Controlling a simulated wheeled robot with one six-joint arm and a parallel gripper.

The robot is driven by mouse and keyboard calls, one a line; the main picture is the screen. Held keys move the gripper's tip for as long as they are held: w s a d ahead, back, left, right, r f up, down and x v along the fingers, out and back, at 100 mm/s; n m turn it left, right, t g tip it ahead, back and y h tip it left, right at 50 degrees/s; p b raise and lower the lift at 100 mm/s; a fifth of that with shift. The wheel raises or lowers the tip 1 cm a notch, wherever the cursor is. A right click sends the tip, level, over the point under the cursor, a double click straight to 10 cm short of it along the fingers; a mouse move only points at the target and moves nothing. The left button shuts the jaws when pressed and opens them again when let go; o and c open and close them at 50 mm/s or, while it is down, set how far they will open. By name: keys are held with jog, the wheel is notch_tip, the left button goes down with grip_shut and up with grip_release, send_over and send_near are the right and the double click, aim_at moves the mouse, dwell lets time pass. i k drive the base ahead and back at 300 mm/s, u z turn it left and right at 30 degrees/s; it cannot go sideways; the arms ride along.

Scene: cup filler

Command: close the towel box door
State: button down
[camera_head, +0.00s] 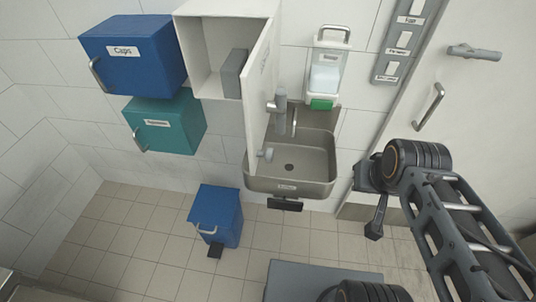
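The white towel box (197,58) hangs on the tiled wall at the top middle of the head view. Its white door (260,80) stands wide open, swung outward from the box's right side. A grey block (233,74) shows inside the box. My gripper (374,230) is at the right of the sink, to the right of and lower in the picture than the door, apart from it. It looks small and dark, and I cannot tell whether its fingers are open or shut. No object shows in it.
A steel sink (322,165) with a tap lies right of the open door. A soap dispenser (325,75) hangs above it. Blue (150,50) and teal boxes (175,125) hang at left. A blue bin (219,212) stands on otherwise mostly clear floor.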

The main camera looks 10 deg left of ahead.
aim_at(256, 76)
jog(key=k, duration=0.8)
jog(key=u, duration=0.95)
jog(key=i, duration=0.5)
jog(key=u, duration=0.05)
